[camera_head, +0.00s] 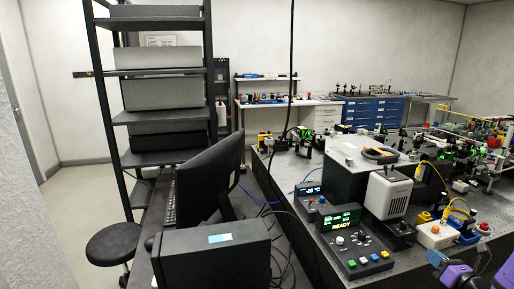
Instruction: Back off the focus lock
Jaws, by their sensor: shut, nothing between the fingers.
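I cannot pick out the focus lock with certainty at this size. The nearest controls are on a dark console (352,243) at the front of the bench, with a green lit display reading READY and several coloured buttons and small knobs. A smaller dark box with a lit readout (312,193) stands behind it. A light grey vented unit (388,193) stands to the right. A white box with an orange button (435,234) is further right. Purple and dark parts cut off at the lower right may be my arm. No fingertips can be made out.
The optical bench (306,240) is crowded with mounts and yellow cables. A desk on the left bears a monitor (208,172) and a dark case (212,256). A round stool (113,243) stands beside a tall shelf rack (160,95).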

